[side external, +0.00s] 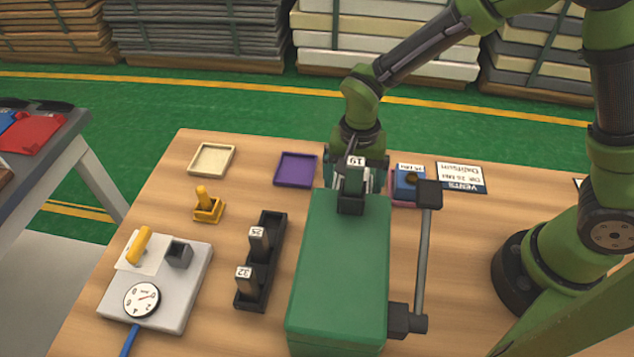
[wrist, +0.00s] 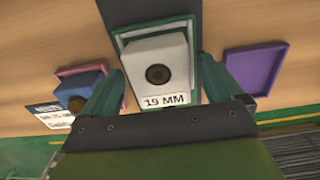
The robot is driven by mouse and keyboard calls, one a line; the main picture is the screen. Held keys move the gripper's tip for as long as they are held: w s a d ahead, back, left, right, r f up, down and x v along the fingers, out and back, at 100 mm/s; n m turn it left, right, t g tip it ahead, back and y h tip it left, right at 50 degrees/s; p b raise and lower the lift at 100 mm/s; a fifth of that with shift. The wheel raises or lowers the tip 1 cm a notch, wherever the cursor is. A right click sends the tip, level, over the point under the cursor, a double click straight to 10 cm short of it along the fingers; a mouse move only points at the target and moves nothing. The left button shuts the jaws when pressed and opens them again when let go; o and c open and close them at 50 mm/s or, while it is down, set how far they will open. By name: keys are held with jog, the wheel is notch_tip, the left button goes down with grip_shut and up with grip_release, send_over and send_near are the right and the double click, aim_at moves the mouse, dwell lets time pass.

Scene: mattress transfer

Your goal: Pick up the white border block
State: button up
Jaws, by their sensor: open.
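The white border block (wrist: 158,62) shows in the wrist view as a pale block with a dark round hole and a "19 MM" label. In the side view my gripper (side external: 357,176) is low at the far end of the green machine (side external: 340,265).
A blue block (side external: 408,181) in a pink tray stands close on the right, by a printed card (side external: 461,176). An empty purple tray (side external: 295,169) and cream tray (side external: 212,160) lie left. A black rack (side external: 262,262) and lever (side external: 424,250) flank the machine.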

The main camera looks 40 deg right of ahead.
jog(key=shift+c, duration=0.4)
jog(key=c, duration=1)
